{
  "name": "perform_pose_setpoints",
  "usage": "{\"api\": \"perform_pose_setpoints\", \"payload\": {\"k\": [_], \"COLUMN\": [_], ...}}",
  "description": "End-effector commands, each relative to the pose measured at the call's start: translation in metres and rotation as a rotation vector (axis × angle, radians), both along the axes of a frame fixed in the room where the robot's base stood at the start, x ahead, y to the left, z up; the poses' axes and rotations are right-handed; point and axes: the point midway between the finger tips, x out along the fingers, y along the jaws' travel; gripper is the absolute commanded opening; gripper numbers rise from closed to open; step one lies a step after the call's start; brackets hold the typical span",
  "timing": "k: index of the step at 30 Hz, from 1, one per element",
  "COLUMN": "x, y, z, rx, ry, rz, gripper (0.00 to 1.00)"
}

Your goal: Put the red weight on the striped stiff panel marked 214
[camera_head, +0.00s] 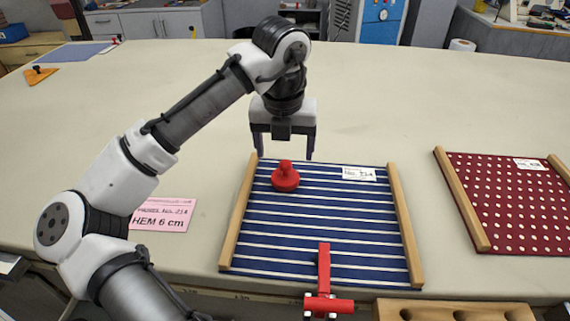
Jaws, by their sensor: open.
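The red weight (285,178), a round disc with a knob on top, rests on the upper left part of the blue-and-white striped panel (340,230). The panel lies flat on the table with wooden strips along its left and right edges. A white label (359,174) near its top right appears to read 214. My gripper (286,155) is open and points down, above and just behind the weight. Its two fingers are apart with nothing between them, clear of the weight's knob as far as I can tell.
A red clamp (323,282) sits at the panel's front edge. A dotted dark red panel (510,205) lies at the right. A pink card (162,214) reading "HEM 6 cm" lies left. A wooden holder (455,311) is at the front.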

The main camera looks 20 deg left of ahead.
Motion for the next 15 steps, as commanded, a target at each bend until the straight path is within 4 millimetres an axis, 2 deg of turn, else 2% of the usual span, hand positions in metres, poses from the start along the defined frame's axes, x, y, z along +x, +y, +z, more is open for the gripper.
{"api": "perform_pose_setpoints", "payload": {"k": [3,6,10,15], "x": [-0.003,-0.005,-0.006,-0.007], "y": [-0.001,-0.002,-0.002,-0.002], "z": [0.022,0.035,0.044,0.046], "rx": [-0.001,0.001,0.001,0.001], "ry": [-0.001,0.000,0.000,0.001], "rz": [-0.001,0.000,0.000,0.000], "gripper": [0.77,0.77,0.77,0.77]}}
